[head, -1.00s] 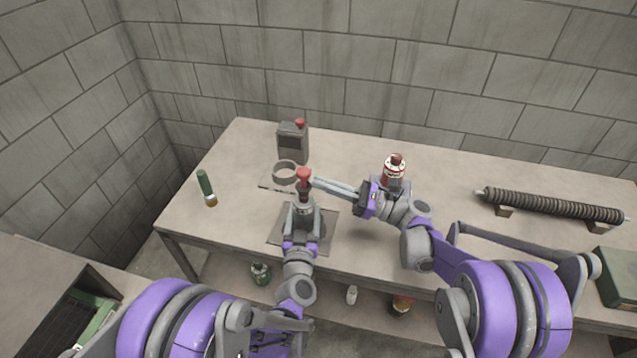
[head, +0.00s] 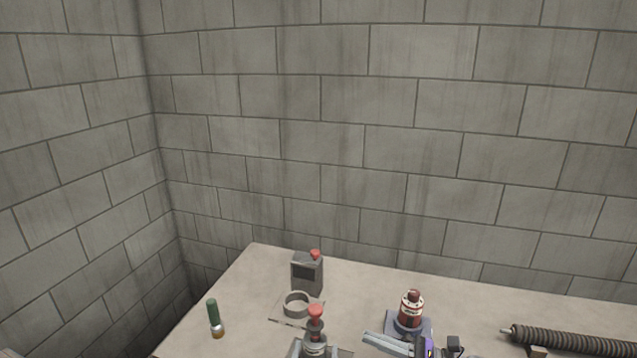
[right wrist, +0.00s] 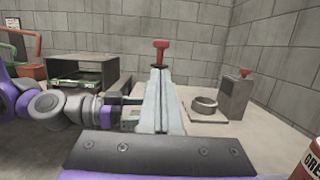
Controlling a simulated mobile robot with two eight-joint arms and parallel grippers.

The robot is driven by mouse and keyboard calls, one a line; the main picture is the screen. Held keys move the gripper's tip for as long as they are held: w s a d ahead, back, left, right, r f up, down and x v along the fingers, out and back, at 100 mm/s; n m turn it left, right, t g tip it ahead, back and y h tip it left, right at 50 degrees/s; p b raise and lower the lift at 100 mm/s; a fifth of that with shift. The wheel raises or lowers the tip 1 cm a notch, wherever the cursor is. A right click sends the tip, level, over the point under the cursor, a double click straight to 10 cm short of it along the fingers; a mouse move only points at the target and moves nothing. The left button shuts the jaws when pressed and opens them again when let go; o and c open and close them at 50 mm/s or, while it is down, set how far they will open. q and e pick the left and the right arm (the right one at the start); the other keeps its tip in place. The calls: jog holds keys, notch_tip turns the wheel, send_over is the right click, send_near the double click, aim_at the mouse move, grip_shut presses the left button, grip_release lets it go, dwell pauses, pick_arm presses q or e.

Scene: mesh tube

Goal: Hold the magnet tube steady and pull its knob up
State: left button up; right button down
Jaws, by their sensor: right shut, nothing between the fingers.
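The magnet tube (head: 316,337) stands upright near the bottom edge of the head view, with its red knob (head: 316,311) on top. My left gripper (head: 314,349) is shut around the tube below the knob; its lower part is cut off by the frame. My right gripper (head: 372,340) is to the right of the tube, its fingers together and empty, apart from the knob. In the right wrist view the shut fingers (right wrist: 161,72) point toward the red knob (right wrist: 160,48), which shows just beyond their tips. They hide most of the tube there.
A grey canister with a red cap (head: 307,272) and a ring on a plate (head: 297,304) stand behind the tube. A red-and-white bottle (head: 411,312) stands on a grey base beside my right gripper. A green cylinder (head: 213,314) is at left, a ribbed rod (head: 570,342) at right.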

aim_at(315, 353)
pick_arm(q)
jog(key=shift+s, duration=0.15)
